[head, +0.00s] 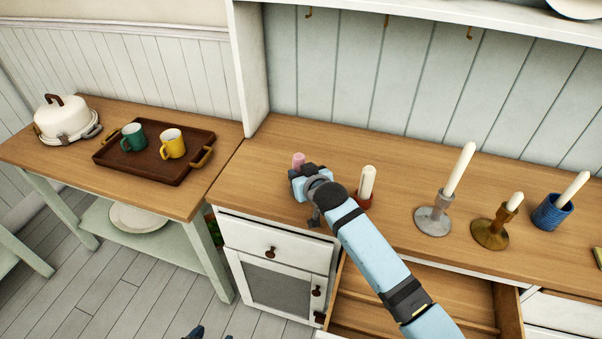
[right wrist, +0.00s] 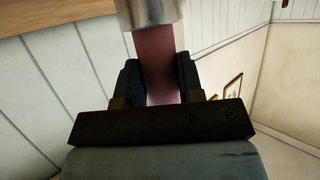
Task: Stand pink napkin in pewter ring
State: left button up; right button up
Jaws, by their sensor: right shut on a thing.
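The pink napkin (head: 298,159) is a slim upright roll, and its top shows just above my right gripper in the head view. My right gripper (head: 301,176) is shut on it, low over the counter. In the right wrist view the napkin (right wrist: 157,65) runs between the two fingers. Its far end meets the grey metal pewter ring (right wrist: 150,13), which seems to surround it; how deep it sits I cannot tell. The ring is hidden in the head view.
A red holder with a white candle (head: 367,184) stands close right of my right gripper. Grey (head: 433,220), brass (head: 491,233) and blue (head: 551,212) candle holders stand farther right. A drawer (head: 420,299) is open below. A tray (head: 175,180) with two mugs is left.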

jog(key=shift+f, duration=0.1)
dwell(0.3)
jog(key=o, duration=1)
jog(key=v, duration=1.4)
jog(key=s+d+f+m+h+p, duration=0.1)
jog(key=s+d+f+p, duration=0.2)
jog(key=s, duration=0.9)
jog(key=s+d+f+m+g+h+p, duration=0.1)
jog(key=s+d+f+p, duration=0.3)
jog(key=s+d+f, duration=0.6)
jog(key=s, duration=0.2)
jog(key=shift+s+d, duration=0.3)
jog(key=shift+d, duration=0.1)
